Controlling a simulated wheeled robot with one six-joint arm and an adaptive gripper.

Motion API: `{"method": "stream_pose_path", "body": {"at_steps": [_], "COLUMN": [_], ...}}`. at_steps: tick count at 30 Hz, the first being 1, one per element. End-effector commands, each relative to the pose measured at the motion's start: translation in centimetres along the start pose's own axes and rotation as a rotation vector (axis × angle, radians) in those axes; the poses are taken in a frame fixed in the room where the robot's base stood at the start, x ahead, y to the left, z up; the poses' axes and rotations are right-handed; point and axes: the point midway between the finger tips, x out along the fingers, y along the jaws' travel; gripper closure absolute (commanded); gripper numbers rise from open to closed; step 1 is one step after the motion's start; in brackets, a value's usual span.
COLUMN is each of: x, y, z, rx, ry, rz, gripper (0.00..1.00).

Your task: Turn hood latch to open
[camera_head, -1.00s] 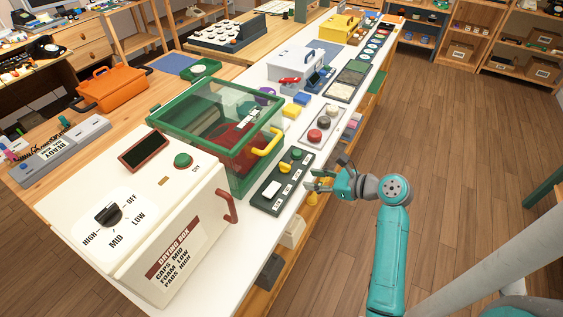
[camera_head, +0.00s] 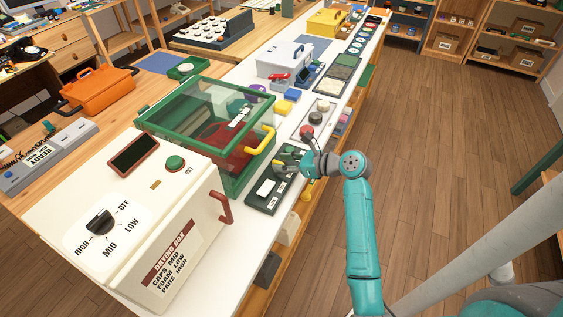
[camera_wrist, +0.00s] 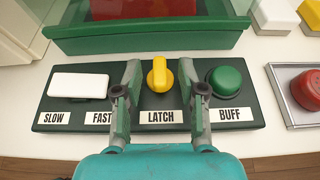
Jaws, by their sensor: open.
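The hood latch is a yellow knob (camera_wrist: 160,75) above the LATCH label on a dark green control panel (camera_wrist: 60,100). In the wrist view its grip stands upright, in line with the gap between my fingers. My gripper (camera_wrist: 158,80) is open, with one finger on each side of the knob; I cannot tell whether either touches it. In the head view my gripper (camera_head: 290,168) is over the panel (camera_head: 262,199) and hides part of it. The green-framed clear hood (camera_head: 207,105) with a yellow handle (camera_head: 262,140) is down over its box.
A white rocker switch (camera_wrist: 80,84) is left of the knob, and a green BUFF button (camera_wrist: 225,80) is close on its right. A red button (camera_wrist: 306,86) stands further right. The drying box (camera_head: 150,215) is in front of the hood.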

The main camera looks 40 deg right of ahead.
Motion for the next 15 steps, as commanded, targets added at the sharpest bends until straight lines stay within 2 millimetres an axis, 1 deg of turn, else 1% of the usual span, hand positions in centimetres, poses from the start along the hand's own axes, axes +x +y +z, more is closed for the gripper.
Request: {"method": "stream_pose_path", "body": {"at_steps": [4,12,13,14,15], "x": [0.77,0.87,0.86,0.86,0.85], "y": [0.03,0.02,0.01,0.01,0.01], "z": [0.04,0.03,0.03,0.03,0.03], "rx": [-0.001,-0.001,-0.001,-0.001,-0.001], "ry": [0.0,0.0,0.0,0.0,0.0], "rz": [0.001,0.0,0.0,0.0,0.0], "gripper": [0.59,0.59,0.64,0.72,0.82]}}
